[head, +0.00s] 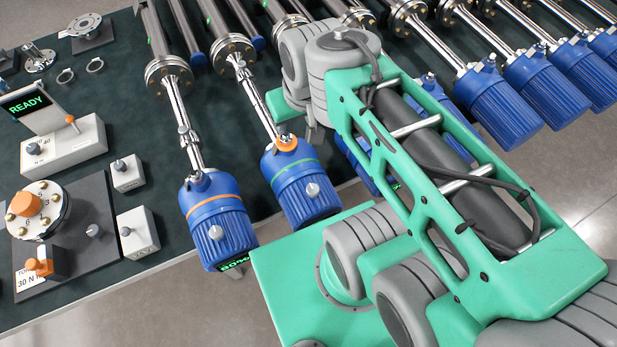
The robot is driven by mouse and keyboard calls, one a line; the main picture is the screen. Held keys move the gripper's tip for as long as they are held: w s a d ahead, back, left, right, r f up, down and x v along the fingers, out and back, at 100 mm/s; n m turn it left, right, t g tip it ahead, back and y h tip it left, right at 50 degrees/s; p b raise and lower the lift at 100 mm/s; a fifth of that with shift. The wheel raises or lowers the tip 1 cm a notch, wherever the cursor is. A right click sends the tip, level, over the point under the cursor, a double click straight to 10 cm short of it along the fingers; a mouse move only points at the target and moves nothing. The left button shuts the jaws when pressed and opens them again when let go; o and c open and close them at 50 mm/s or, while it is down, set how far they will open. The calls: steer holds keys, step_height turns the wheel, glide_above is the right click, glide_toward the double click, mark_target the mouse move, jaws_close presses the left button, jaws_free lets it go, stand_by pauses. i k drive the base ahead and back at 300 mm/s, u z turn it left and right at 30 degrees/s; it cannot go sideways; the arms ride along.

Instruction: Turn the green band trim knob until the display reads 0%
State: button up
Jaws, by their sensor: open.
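The blue cylinder with the green band (292,172) is left of centre, at the table's front edge. Its silver trim knob (313,190) shows on the side facing the camera. I cannot see a readout for this cylinder. My gripper (315,132) is just above and to the right of it, apart from the knob. It is open with nothing visible in it, and the arm partly hides it.
A blue cylinder with an orange band (214,205) stands to the left, with its own knob (215,232) and a display (234,264) that seems to read 80%. More blue cylinders (500,105) line the right. A READY box (65,145) is at left.

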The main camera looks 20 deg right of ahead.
mark_target(312, 190)
steer(key=u, duration=0.1)
steer(key=k, duration=1.35)
steer(key=u, duration=0.05)
steer(key=i, duration=0.35)
steer(key=z, duration=0.1)
